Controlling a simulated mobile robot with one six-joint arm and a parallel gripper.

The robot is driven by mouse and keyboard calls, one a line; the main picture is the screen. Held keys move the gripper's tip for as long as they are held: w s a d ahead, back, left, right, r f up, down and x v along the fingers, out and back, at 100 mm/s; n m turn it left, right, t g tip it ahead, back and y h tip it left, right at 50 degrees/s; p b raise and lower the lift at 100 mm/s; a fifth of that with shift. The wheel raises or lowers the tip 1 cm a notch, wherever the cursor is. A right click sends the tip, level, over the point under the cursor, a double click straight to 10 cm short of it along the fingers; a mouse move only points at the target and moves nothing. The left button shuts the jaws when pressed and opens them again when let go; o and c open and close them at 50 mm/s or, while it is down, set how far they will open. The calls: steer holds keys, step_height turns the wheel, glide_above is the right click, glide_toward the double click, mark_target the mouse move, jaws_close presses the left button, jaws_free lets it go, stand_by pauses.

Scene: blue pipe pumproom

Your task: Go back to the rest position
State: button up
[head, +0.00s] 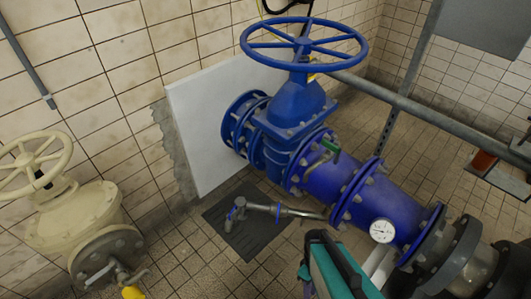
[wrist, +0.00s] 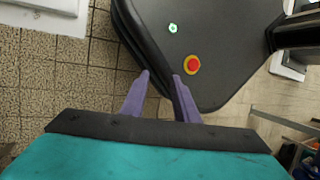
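My gripper (wrist: 161,76) shows in the wrist view, with two purple fingers reaching up from a black bar on a teal body. The fingertips are apart with a clear gap between them, and nothing is held. Beyond them is a black rounded surface with a red button and a green light, which looks like my own base. In the head view, a teal and black part of my arm shows at the bottom, in front of the blue pipe (head: 330,183). The fingers cannot be made out there.
A blue valve with a large handwheel (head: 304,45) sits on the pipe, which carries a gauge (head: 382,231). A cream valve (head: 80,215) stands at the left. A small tap (head: 237,212) is over a dark floor mat (head: 250,240). A grey rail (head: 420,108) crosses behind.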

steer(key=m, duration=0.3)
steer(key=s+r+m, duration=0.1)
steer(key=m, duration=0.2)
steer(key=s+m, duration=0.1)
steer(key=m, duration=0.3)
steer(key=shift+s+r, duration=0.15)
steer(key=shift+r, duration=0.05)
